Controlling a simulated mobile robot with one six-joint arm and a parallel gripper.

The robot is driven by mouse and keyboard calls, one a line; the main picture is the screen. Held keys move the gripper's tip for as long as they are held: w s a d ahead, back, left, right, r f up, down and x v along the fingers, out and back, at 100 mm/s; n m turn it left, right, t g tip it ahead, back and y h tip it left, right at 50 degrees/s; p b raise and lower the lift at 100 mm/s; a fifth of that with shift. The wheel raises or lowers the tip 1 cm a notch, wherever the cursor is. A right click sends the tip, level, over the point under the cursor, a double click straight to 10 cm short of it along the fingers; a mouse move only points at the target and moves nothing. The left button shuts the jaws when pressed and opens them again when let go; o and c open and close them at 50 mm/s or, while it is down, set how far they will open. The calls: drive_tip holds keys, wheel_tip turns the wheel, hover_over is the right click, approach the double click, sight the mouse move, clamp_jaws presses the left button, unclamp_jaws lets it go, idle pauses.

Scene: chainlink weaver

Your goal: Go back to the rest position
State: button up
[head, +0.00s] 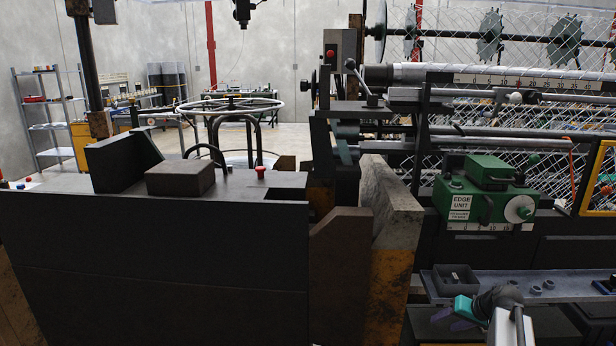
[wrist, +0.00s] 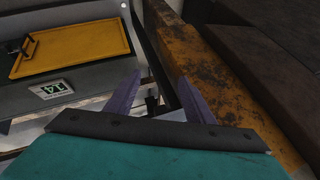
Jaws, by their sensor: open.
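My gripper (wrist: 162,98) shows in the wrist view with its two purple fingers spread apart and nothing between them. In the head view my gripper (head: 457,316) is low at the right, in front of the grey shelf of the machine. Its teal body shows there, and the purple fingers point left. In the wrist view the fingers reach toward a rusty yellow post and a dark gap beside it.
A grey shelf (head: 560,284) with a small dark bin (head: 455,279) lies close to my gripper. The rusty yellow post (head: 388,285) stands to its left. A green edge unit (head: 487,192) is above. A yellow panel (wrist: 72,48) shows in the wrist view.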

drive_tip(key=s+a+f+n+g+b, duration=0.1)
drive_tip(key=s+a+f+g+b, duration=0.25)
drive_tip(key=s+a+f, duration=0.8)
drive_tip(key=s+a+f+g+h+b, duration=0.15)
drive_tip(key=s+a+f+b, duration=0.35)
drive_tip(key=f, duration=1.1)
drive_tip(key=s+a+f+n+g+b, duration=0.1)
drive_tip(key=s+a+f+g+b, duration=0.15)
drive_tip(key=s+a+f, duration=0.7)
drive_tip(key=s+f+n+g+h+b, duration=0.1)
drive_tip(key=s+f+g+h+b, duration=0.15)
drive_tip(key=s+f, duration=1.15)
wheel_tip(320, 180, up, 14)
drive_tip(key=s+a+g+p, duration=0.1)
drive_tip(key=s+p, duration=0.1)
drive_tip(key=p, duration=0.9)
drive_tip(key=shift+s+g+y, duration=0.3)
drive_tip(key=shift+y, duration=0.1)
